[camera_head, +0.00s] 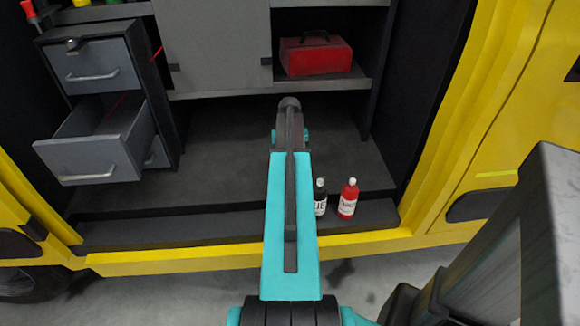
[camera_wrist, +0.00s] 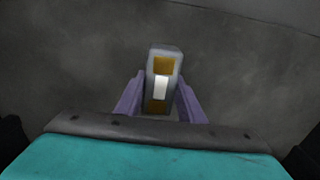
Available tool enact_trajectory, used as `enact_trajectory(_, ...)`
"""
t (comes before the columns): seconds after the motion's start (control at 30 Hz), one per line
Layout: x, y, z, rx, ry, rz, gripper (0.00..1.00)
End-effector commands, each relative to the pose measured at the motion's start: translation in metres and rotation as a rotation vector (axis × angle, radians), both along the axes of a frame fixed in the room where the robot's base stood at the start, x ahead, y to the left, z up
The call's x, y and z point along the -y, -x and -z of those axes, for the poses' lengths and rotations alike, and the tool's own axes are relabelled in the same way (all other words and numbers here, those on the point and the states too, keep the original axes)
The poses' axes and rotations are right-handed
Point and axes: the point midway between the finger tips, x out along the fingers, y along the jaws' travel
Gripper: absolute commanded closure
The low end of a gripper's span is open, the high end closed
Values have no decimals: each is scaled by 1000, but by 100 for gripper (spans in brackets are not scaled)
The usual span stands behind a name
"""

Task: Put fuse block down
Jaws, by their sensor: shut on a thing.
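In the wrist view, my gripper (camera_wrist: 160,102) is shut on the fuse block (camera_wrist: 163,65). The fuse block is a small grey upright-looking block with orange patches and a white patch on its face. The purple fingers press on its two sides. A plain dark grey surface lies behind it; I cannot tell whether the block touches it. In the head view my teal arm reaches forward into the van's bay, and its own links hide the gripper and the block.
A grey drawer cabinet (camera_head: 100,60) stands at left with its lower drawer (camera_head: 90,150) pulled open. A dark bottle (camera_head: 320,197) and a red bottle (camera_head: 348,198) stand on the step right of my arm. A red toolbox (camera_head: 316,56) sits on a shelf. The bay floor (camera_head: 215,165) looks clear.

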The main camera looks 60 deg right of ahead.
Motion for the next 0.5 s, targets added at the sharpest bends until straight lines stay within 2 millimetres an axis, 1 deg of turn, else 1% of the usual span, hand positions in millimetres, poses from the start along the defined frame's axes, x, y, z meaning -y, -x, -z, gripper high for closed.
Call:
enact_trajectory(0.1, 0, 0, 14, 0, 0, 0, 97)
enact_trajectory(0.2, 0, 0, 19, 0, 0, 1, 97)
enact_trajectory(0.5, 1, 1, 20, 1, 1, 1, 97)
